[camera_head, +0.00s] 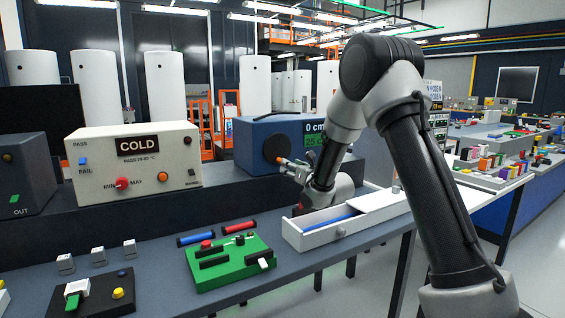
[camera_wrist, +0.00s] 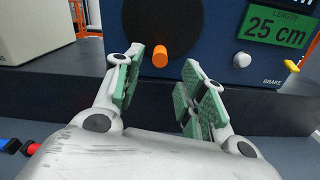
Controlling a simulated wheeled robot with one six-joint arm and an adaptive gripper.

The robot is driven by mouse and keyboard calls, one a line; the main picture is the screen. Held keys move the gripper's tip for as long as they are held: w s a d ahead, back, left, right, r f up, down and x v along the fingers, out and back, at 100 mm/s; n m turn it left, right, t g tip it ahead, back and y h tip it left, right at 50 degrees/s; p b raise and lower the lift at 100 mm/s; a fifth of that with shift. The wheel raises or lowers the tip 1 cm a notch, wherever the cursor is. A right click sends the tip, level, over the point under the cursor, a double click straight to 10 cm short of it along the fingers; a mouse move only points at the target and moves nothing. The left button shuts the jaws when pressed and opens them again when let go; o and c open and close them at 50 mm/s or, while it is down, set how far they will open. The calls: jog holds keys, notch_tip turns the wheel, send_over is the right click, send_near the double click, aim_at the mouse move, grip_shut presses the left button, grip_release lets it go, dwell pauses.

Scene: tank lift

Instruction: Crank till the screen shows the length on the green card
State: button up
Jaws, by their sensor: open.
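The blue crank box (camera_head: 262,137) stands on the raised shelf behind the bench. Its screen (camera_head: 314,127) reads 0 cm. The green card (camera_wrist: 282,25) below the screen reads LENGTH 25 cm; it is partly hidden by my arm in the head view. A dark round crank disc (camera_wrist: 161,22) carries an orange handle (camera_wrist: 160,56) at its lower edge. My gripper (camera_wrist: 158,80) is open, with green-padded fingers to the left and right of the handle in the wrist view. Nothing is between the pads, and the handle appears beyond them.
A cream tester (camera_head: 135,160) reading COLD stands to the left. A white open drawer box (camera_head: 310,240) and a green board (camera_head: 228,262) lie on the bench.

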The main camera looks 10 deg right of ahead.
aim_at(281, 150)
jog(key=x, duration=0.7)
grip_shut()
